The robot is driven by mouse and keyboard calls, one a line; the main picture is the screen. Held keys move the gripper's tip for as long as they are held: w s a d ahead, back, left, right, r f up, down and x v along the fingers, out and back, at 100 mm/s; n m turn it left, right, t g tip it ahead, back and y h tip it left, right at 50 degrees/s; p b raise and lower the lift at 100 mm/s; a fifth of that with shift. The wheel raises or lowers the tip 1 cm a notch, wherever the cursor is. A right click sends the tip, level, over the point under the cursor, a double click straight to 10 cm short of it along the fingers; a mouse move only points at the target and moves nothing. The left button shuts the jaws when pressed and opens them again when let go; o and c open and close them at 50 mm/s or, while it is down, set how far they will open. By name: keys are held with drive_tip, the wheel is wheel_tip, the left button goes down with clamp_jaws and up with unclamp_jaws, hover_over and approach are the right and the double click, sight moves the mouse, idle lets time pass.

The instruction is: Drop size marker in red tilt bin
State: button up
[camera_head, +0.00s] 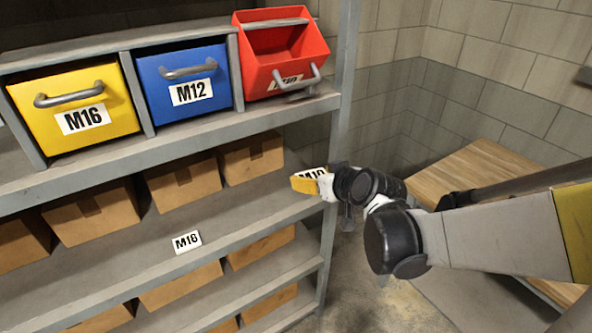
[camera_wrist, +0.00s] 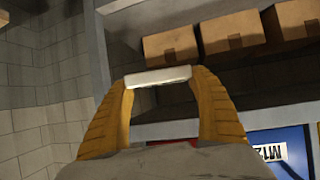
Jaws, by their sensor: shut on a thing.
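My gripper (camera_head: 304,184) is in front of the shelf's right end, below the red bin. Its yellow fingers are shut on a white size marker (camera_head: 313,173), which seems to read M10. In the wrist view the marker (camera_wrist: 158,76) shows edge-on between the fingertips (camera_wrist: 157,80). The red tilt bin (camera_head: 265,67) is at the right end of the upper shelf, tipped forward with its top open. Its grey handle and partly hidden label are on its front. Another white marker (camera_head: 187,242) lies on the shelf below; it seems to read M16 or M10.
A blue M12 bin (camera_head: 205,98) and a yellow M16 bin (camera_head: 98,132) stand left of the red bin. Cardboard boxes (camera_head: 181,182) fill the lower shelves. A metal upright (camera_head: 345,90) bounds the shelf's right end. A wooden surface (camera_head: 480,180) lies at the right.

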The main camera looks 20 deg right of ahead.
wheel_tip(320, 180, up, 30)
drive_tip(key=w+n+y+p, duration=0.2)
drive_tip(key=w+y+p, duration=0.1)
drive_tip(key=p, duration=1.4)
drive_tip(key=shift+w+a+r+p, duration=0.15)
drive_tip(key=shift+w+a+r, duration=0.4)
drive_tip(key=shift+w, duration=0.9)
drive_tip(key=shift+w+a+r+p, duration=0.2)
drive_tip(key=shift+w+r, duration=0.6)
drive_tip(key=shift+w, duration=0.65)
drive_tip(key=shift+w+a+r+p, duration=0.1)
drive_tip(key=shift+w+a+r, duration=0.45)
drive_tip(key=shift+w, duration=0.9)
drive_tip(key=shift+d+r, duration=0.15)
drive_tip(key=o, duration=1.3)
drive_tip(key=shift+s, duration=0.1)
drive_tip(key=shift+g, duration=0.3)
drive_tip(key=v, duration=1.2)
